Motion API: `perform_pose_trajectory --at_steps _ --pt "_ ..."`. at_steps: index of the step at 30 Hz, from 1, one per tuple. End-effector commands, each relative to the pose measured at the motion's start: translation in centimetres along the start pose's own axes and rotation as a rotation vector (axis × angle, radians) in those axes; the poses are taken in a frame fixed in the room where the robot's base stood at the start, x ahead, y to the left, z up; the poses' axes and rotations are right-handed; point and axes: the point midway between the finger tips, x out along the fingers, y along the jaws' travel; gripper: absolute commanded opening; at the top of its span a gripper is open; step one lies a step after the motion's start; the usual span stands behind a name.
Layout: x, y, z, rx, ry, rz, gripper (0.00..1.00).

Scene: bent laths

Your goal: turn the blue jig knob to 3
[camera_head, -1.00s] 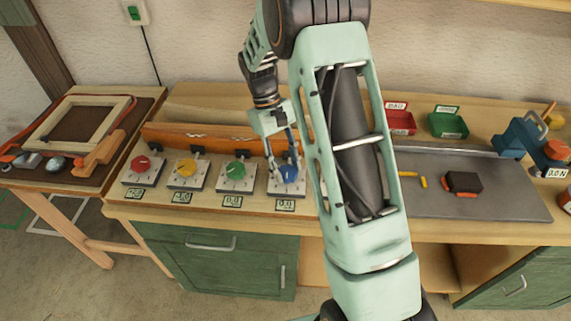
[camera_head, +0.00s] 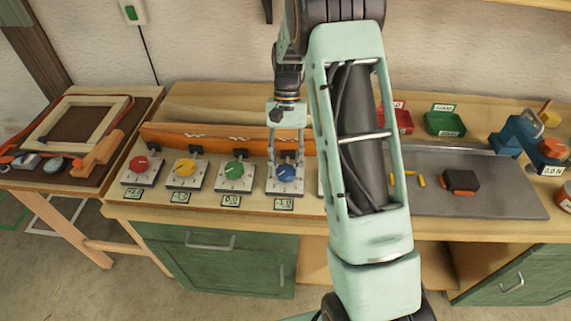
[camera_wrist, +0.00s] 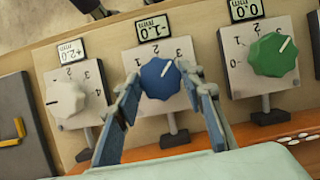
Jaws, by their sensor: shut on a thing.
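The blue jig knob (camera_head: 287,173) sits on a pale dial plate on the bench, fourth from the left. It also shows in the wrist view (camera_wrist: 160,79), with a white pointer line aimed up and slightly right there. I cannot read surely which number it marks. My gripper (camera_head: 286,162) is upright over the knob and shut on it, one finger on each side; the fingers also show in the wrist view (camera_wrist: 160,84). The display (camera_wrist: 153,28) by the blue knob reads -1.0 mm. The fingers hide part of the dial numbers.
Red (camera_head: 141,163), yellow (camera_head: 186,167) and green (camera_head: 235,169) knobs stand in a row to the left. A white knob (camera_wrist: 66,99) neighbours the blue one in the wrist view. An orange-brown lath (camera_head: 210,139) runs close behind the knobs. My arm hides some bench.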

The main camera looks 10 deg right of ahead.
Motion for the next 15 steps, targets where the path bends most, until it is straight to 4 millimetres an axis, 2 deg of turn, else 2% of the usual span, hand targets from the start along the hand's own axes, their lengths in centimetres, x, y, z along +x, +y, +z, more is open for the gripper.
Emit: perform_pose_trajectory --at_steps 15 --pt "0.02 0.02 0.05 0.031 -0.001 -0.013 0.12"
